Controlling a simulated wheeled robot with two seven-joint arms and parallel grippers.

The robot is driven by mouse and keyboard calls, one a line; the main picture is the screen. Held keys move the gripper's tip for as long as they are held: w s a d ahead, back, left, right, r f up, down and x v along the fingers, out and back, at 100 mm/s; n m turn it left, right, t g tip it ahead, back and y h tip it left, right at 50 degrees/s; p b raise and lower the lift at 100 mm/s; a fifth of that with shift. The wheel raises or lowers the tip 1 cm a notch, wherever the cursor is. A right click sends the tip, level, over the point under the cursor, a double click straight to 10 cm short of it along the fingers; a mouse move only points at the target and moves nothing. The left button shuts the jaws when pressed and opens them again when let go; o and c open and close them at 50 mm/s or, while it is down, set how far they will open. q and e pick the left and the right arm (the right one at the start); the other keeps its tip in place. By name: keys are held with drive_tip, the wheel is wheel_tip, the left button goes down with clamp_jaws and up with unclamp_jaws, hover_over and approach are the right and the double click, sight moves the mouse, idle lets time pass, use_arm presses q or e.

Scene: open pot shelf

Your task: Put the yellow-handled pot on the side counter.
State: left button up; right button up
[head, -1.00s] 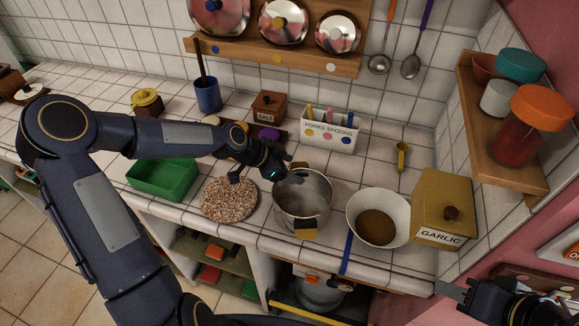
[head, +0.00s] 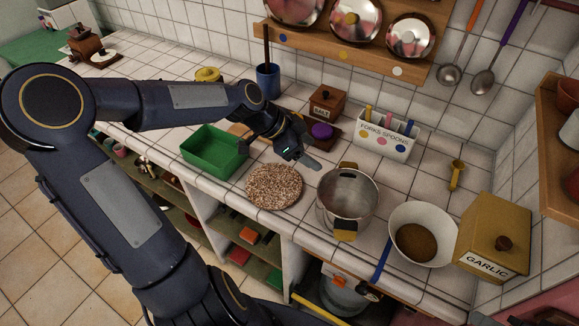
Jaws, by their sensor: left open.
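The pot (head: 346,203) is a steel pot with two yellow-and-black handles. It stands upright on the white tiled counter (head: 312,232), between a speckled round mat and a white bowl. One handle faces the front, the other the back. My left gripper (head: 282,156) is open and empty, behind and left of the pot, above the counter and apart from the pot. Only a small grey tip that looks like my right gripper (head: 485,319) shows at the bottom right edge; its jaws are hidden.
The speckled mat (head: 274,187) and green tray (head: 213,151) lie left of the pot. The white bowl (head: 405,222) with a blue handle and the garlic box (head: 494,238) stand right. Behind are a forks-spoons holder (head: 386,134), salt box (head: 327,103) and blue cup (head: 268,80).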

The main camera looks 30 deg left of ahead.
use_arm(q)
drive_tip(key=s+r+n+y, duration=0.1)
drive_tip(key=s+r+n, duration=0.1)
drive_tip(key=s+n, duration=0.4)
drive_tip(key=s+d+r+n+y, duration=0.1)
drive_tip(key=s+n, duration=0.5)
drive_tip(key=s, duration=1)
drive_tip(key=shift+s+d+r+t+y, duration=0.2)
drive_tip(key=shift+s+r+t+y, duration=0.1)
drive_tip(key=shift+s+r+y, duration=0.15)
